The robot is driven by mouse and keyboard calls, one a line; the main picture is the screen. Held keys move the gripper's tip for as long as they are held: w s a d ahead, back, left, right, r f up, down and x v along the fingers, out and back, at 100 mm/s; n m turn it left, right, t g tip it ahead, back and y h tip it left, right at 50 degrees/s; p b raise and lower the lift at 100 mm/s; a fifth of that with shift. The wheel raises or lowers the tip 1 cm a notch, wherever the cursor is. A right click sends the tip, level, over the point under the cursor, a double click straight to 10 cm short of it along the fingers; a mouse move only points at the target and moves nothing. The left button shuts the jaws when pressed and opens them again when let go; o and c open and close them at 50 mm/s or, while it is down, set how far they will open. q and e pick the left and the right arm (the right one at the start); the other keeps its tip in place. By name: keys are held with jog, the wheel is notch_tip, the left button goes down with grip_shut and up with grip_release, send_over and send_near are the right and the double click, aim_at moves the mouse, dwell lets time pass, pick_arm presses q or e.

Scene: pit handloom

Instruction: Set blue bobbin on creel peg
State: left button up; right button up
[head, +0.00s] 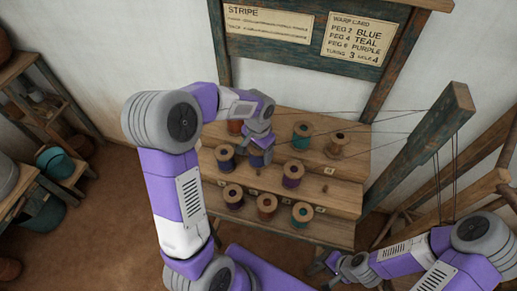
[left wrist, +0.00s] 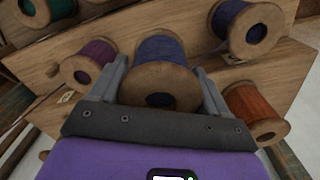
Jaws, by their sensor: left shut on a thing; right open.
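My left gripper (head: 259,147) is over the stepped wooden creel (head: 338,201) and shut on the blue bobbin (left wrist: 160,52). In the left wrist view the bobbin sits between the two fingers, its round wooden end facing the camera. In the head view the gripper partly covers the blue bobbin (head: 257,158); whether a peg is inside it is hidden. A purple bobbin (head: 292,174) stands to its right and an orange-red one (head: 235,127) behind it to the left. My right gripper (head: 354,267) is open and empty, low at the right, away from the creel.
Teal (head: 302,135) and brown (head: 336,146) bobbins stand on the back step; several others stand in front, including an orange one (head: 267,206). A loom post (head: 425,140) with taut threads stands right.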

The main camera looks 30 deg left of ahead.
pick_arm(q)
jog(key=shift+f+b, duration=2.95)
jog(key=shift+f, duration=1.1)
jog(key=o, duration=1.1)
jog(key=shift+r, duration=0.1)
jog(key=shift+r+p, duration=2.8)
jog(key=shift+r, duration=0.6)
